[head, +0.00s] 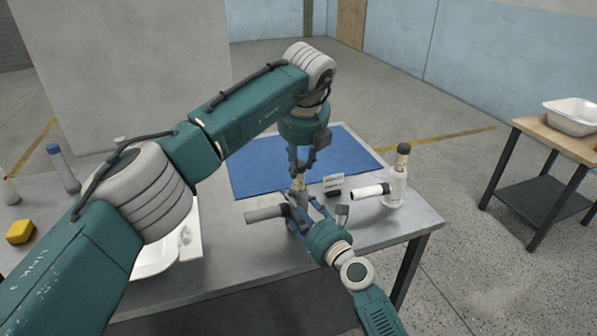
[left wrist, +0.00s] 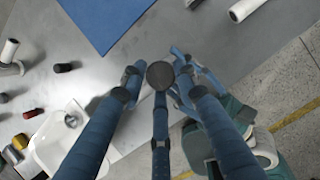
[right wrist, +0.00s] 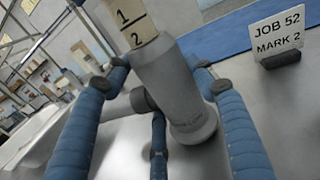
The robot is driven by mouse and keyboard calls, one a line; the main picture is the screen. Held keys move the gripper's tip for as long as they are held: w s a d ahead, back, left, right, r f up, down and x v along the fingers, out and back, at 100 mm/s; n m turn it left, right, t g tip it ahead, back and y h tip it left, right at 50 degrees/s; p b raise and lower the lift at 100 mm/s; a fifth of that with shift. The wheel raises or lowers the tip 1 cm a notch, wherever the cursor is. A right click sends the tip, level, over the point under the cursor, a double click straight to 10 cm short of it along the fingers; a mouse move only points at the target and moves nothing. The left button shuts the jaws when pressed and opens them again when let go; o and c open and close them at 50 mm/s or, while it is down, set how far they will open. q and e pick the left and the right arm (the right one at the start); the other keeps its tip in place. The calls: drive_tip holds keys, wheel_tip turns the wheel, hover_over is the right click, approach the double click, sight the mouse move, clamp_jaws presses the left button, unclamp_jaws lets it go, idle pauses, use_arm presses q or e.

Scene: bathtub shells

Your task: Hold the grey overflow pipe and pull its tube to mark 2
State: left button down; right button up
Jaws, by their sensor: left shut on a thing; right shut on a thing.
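The grey overflow pipe (head: 268,213) stands upright on the table, with a side branch pointing left. My right gripper (head: 305,210) is shut around its body, which also shows in the right wrist view (right wrist: 168,88). The cream tube (head: 299,182) rises from the pipe's top. In the right wrist view the tube (right wrist: 130,22) shows 1 and, below it, 2 just above the pipe's rim. My left gripper (head: 299,163) points down from above and is shut on the tube's upper end. The tube's dark round cap (left wrist: 160,75) shows between its fingers. A card (right wrist: 278,42) reads JOB 52, MARK 2.
Right of the pipe, a white pipe (head: 370,192) lies beside an upright white one (head: 395,185). A blue mat (head: 255,165) lies behind. A white tub shell (head: 155,262), a yellow block (head: 20,232) and a blue-capped bottle (head: 64,170) are at the left.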

use_arm(q)
drive_tip(key=c, duration=1.3)
unclamp_jaws()
drive_tip(key=shift+w+r, duration=0.1)
drive_tip(key=shift+w, duration=0.15)
drive_tip(key=shift+c, duration=0.2)
use_arm(e)
drive_tip(key=shift+s+a+f, duration=0.1)
drive_tip(key=shift+a+f, duration=0.1)
drive_tip(key=shift+a, duration=0.05)
use_arm(q)
drive_tip(key=shift+s, duration=0.1)
use_arm(e)
drive_tip(key=shift+d+r, duration=0.1)
use_arm(q)
drive_tip(key=shift+s+r, duration=0.1)
drive_tip(key=shift+r, duration=0.1)
drive_tip(key=v, duration=1.1)
drive_tip(key=shift+r, duration=0.25)
drive_tip(key=shift+s, duration=0.15)
use_arm(e)
drive_tip(key=o, duration=1.3)
drive_tip(key=shift+o, duration=0.2)
